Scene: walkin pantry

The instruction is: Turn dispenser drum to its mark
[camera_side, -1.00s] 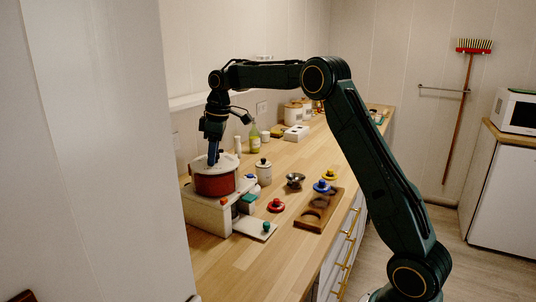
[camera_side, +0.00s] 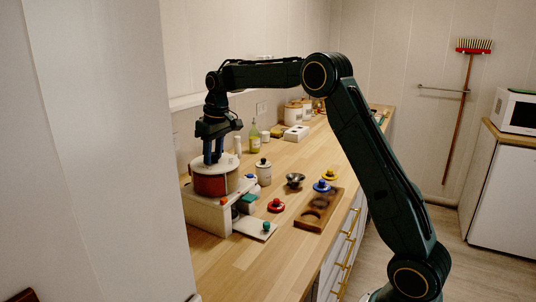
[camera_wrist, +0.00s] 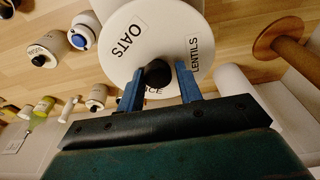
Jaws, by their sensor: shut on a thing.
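A black knob (camera_wrist: 157,74) stands at the middle of the top. My gripper (camera_side: 213,160) points down over the drum. In the wrist view its blue fingers (camera_wrist: 160,71) are on either side of the knob, shut on it. I cannot make out the mark.
A wooden tray (camera_side: 312,222) with round recesses lies near the counter edge. Bottles and canisters stand farther back.

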